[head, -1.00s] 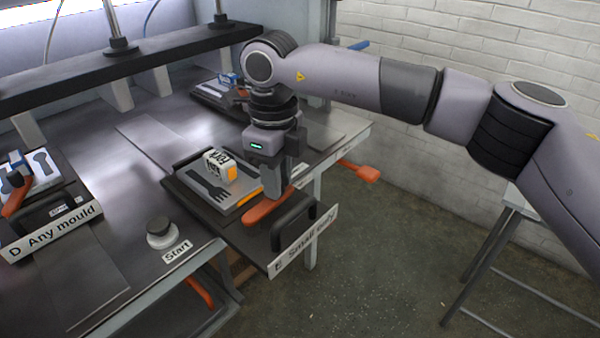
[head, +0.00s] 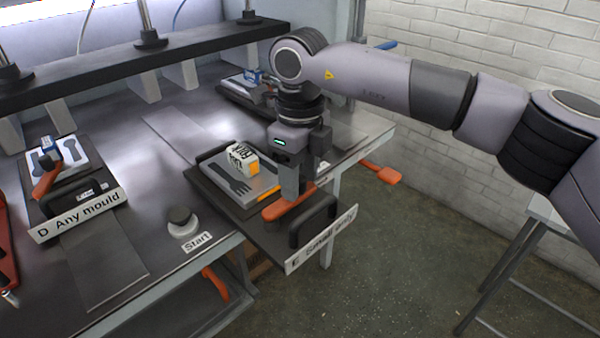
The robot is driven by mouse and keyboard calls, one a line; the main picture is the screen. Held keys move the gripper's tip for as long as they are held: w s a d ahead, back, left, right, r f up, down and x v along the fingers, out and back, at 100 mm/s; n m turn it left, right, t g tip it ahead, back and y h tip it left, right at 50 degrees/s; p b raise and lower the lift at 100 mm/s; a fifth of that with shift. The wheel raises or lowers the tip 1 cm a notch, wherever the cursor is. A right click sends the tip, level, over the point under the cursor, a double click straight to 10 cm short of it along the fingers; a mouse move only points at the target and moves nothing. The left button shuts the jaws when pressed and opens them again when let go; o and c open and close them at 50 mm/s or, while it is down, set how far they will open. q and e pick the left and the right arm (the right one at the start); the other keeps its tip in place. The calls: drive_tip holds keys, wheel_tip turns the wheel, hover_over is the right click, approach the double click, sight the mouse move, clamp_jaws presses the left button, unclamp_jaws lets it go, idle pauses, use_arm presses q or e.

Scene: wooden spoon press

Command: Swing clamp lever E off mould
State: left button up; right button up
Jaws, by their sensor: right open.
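Orange clamp lever E (head: 279,212) lies along the front right edge of the grey mould plate (head: 213,176), beside the black handle of station E. The plate has a dark fork shape, and a white and orange box (head: 243,158) sits on it. My right gripper (head: 291,194) points down at the lever with its jaws open. Its fingers are at the lever and hide part of it; I cannot tell whether they touch it. The station label (head: 322,238) reads "E Small only". My left gripper is not in view.
Station D (head: 78,213), "Any mould", stands at left with its own orange lever. The start button (head: 182,222) is between the stations. A black press beam (head: 130,65) spans the back. Another orange handle (head: 382,173) sticks out at right. Open floor lies front right.

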sight(300, 178)
drive_tip(key=shift+r, duration=3.6)
